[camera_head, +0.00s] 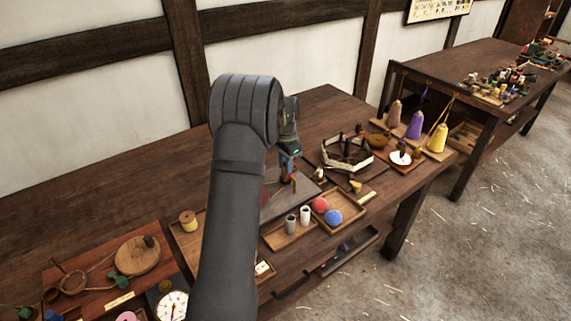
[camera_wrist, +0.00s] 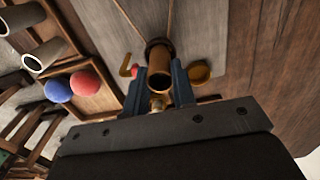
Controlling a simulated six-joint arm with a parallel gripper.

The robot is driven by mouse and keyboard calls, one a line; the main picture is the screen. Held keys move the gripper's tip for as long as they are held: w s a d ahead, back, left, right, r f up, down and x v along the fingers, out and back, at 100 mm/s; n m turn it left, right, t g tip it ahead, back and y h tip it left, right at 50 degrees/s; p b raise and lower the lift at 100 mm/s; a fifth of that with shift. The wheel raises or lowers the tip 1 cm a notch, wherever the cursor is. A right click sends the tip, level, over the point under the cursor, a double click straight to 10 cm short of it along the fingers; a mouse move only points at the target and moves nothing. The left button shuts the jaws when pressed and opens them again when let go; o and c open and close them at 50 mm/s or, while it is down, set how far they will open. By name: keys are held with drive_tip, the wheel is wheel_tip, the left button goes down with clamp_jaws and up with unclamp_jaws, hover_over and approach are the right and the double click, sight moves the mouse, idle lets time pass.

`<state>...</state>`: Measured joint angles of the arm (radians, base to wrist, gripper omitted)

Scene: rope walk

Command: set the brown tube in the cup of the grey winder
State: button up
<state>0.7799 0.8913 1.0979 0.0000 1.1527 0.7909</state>
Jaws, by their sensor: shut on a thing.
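In the wrist view a brown tube (camera_wrist: 160,62) lies between the blue fingers of my gripper (camera_wrist: 159,90). The gripper is shut on it, and its open end faces the camera. A dark ring (camera_wrist: 158,43) surrounds the tube's far part; I cannot tell whether it belongs to the tube or to a cup. A brass dish (camera_wrist: 200,73) and a yellow crank-like piece (camera_wrist: 127,66) lie on either side beyond the fingers. In the head view my gripper (camera_head: 288,172) is over a grey board (camera_head: 311,187), partly hidden by my arm. I cannot clearly make out the grey winder.
A wooden tray (camera_head: 345,226) holds a red ball (camera_head: 320,204) and a blue ball (camera_head: 333,217). Pale tubes (camera_head: 305,215) stand in the tray beside it. A many-sided frame (camera_head: 346,153) and yarn cones (camera_head: 415,124) stand to the right. The table's back is clear.

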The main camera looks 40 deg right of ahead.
drive_tip(key=shift+f, duration=0.1)
drive_tip(key=o, duration=1.3)
drive_tip(key=shift+c, duration=0.2)
drive_tip(key=shift+r, duration=4)
wheel_tip(320, 180, down, 8)
drive_tip(key=shift+f, duration=0.1)
drive_tip(key=shift+r, duration=0.2)
